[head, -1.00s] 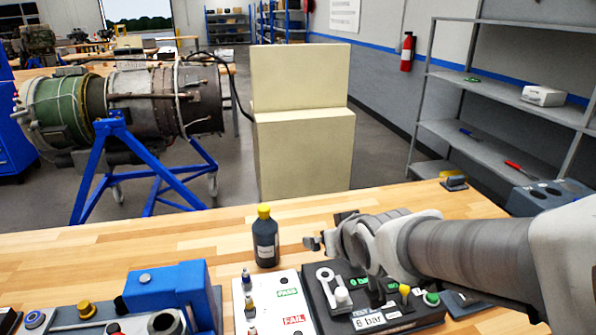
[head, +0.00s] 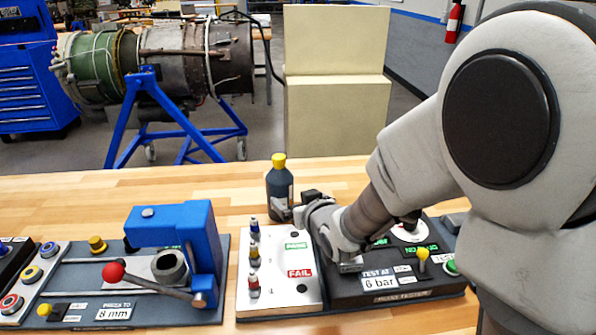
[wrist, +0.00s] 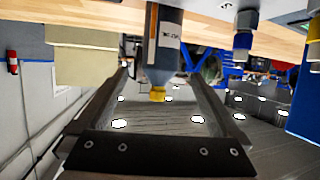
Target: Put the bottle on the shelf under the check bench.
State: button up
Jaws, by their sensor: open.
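The dark bottle (head: 280,190) with a yellow cap stands upright on the wooden bench top (head: 120,188), behind the white PASS/FAIL panel. My gripper (head: 292,212) is low beside the bottle's right side in the head view, its fingers partly hidden by the wrist. In the wrist view, which looks upside down, the bottle (wrist: 168,45) shows between the two spread fingers of my gripper (wrist: 165,82). The jaws are open; whether a finger touches the bottle, I cannot tell. No shelf under a bench shows in the current views.
The PASS/FAIL panel (head: 283,270) and the pressure tester (head: 385,285) are close under my arm. A blue press fixture (head: 180,245) stands to the left. The bench top left of the bottle is clear. A cream cabinet (head: 335,110) and an engine on a blue stand (head: 165,115) are behind.

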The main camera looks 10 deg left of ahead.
aim_at(285, 191)
jog(key=x, duration=0.7)
jog(key=shift+x, duration=2.7)
jog(key=shift+a+r, duration=0.1)
jog(key=c, duration=1)
jog(key=shift+c, duration=0.5)
jog(key=shift+r, duration=0.15)
